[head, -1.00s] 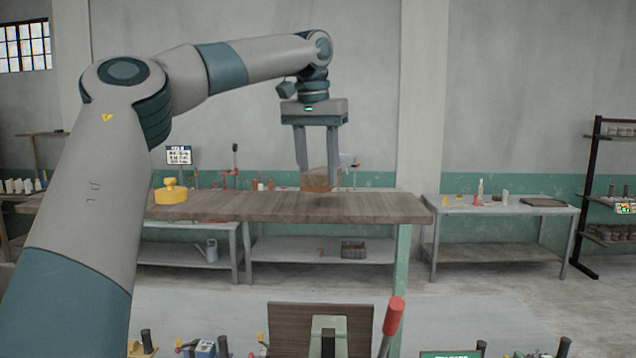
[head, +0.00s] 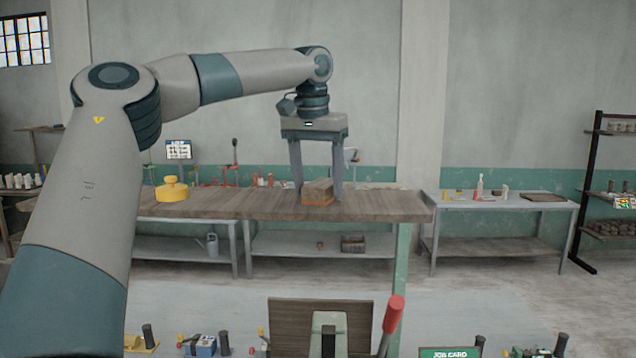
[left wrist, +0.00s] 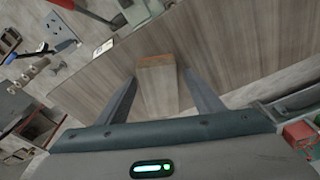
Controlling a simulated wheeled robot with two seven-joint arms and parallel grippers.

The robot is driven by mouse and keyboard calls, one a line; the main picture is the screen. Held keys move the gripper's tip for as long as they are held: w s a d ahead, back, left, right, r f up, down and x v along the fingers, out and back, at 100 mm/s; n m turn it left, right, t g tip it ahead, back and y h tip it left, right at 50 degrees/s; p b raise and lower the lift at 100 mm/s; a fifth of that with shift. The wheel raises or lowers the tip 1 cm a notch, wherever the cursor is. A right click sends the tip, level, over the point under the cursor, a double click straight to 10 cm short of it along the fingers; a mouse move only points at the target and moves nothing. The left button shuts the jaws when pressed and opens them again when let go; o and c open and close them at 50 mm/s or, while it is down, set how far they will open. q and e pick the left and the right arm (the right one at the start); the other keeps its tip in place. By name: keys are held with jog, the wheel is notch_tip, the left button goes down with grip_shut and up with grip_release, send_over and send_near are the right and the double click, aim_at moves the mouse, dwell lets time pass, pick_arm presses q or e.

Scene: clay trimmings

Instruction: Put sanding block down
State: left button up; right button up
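The sanding block (head: 318,193), a small brown block with an orange-brown lower part, sits on the wooden bench top (head: 385,205) towards its right part. My left gripper (head: 318,188) points down over it in the head view, with one finger on each side of the block. In the left wrist view the sanding block (left wrist: 158,78) lies between the spread fingers of the left gripper (left wrist: 160,76), with a gap showing on both sides. The left gripper is open. My right gripper is not in view.
A yellow round object with a knob (head: 172,190) stands on the bench left of the block. The bench top is clear between them and to the right. A second table (head: 500,205) with small items stands at the back right. A red handle (head: 392,318) rises in the foreground.

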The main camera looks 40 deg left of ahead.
pick_arm(q)
jog(key=shift+r, duration=0.15)
notch_tip(320, 180, up, 12)
jog(key=s+b, duration=0.1)
jog(key=s, duration=0.1)
jog(key=shift+d, duration=0.4)
jog(key=shift+f, duration=0.2)
dwell(0.7)
